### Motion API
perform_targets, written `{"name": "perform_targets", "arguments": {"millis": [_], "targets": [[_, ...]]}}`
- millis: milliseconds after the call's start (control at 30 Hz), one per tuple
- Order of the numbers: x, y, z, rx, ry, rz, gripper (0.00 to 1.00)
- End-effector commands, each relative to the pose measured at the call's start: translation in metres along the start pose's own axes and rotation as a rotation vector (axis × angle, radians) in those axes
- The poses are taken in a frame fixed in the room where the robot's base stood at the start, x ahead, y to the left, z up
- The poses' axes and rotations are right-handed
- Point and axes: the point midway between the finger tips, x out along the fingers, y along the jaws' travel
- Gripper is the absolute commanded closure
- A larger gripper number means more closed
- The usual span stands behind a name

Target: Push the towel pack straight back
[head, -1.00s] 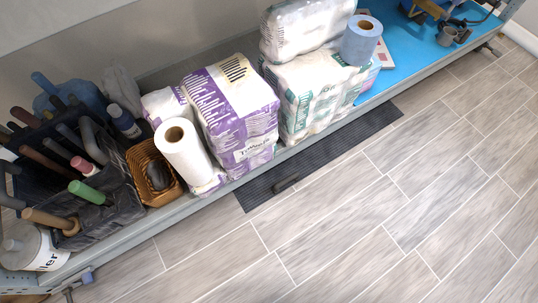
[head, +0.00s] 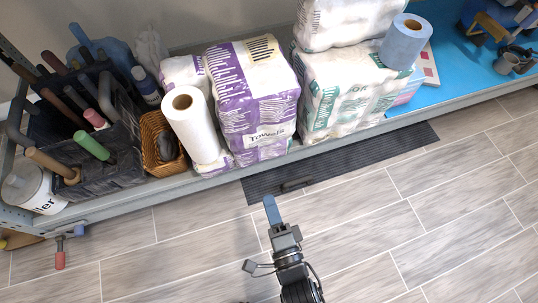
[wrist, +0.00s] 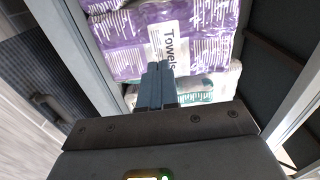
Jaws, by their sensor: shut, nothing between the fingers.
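The towel pack (head: 262,95) is a purple and white plastic-wrapped bundle with a "Towels" label, standing upright on the rack shelf, its front near the shelf edge. In the wrist view the towel pack (wrist: 200,22) fills the upper middle, with the label just beyond the fingers. My gripper (head: 270,203) is in front of the rack, below the pack in the head view, pointing toward it and apart from it. In the wrist view my gripper (wrist: 157,78) has its blue-grey fingers together with nothing between them. The fingers hide part of the pack's front.
A white paper roll (head: 196,125) stands close at the pack's left. Green and white packs (head: 345,90) stand to its right, with a blue roll (head: 402,42) on top. A wicker basket (head: 158,140) is further left.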

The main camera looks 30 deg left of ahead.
Motion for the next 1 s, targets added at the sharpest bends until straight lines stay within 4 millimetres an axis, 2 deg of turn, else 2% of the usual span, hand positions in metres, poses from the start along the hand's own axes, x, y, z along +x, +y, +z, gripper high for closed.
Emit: {"name": "perform_targets", "arguments": {"millis": [267, 700, 833, 1000], "targets": [[0.030, 0.003, 0.005, 0.028, -0.016, -0.007, 1.00], [0.114, 0.004, 0.006, 0.025, -0.016, -0.006, 1.00], [0.132, 0.004, 0.007, 0.026, -0.016, -0.005, 1.00], [0.144, 0.002, 0.006, 0.025, -0.015, -0.005, 1.00]]}}
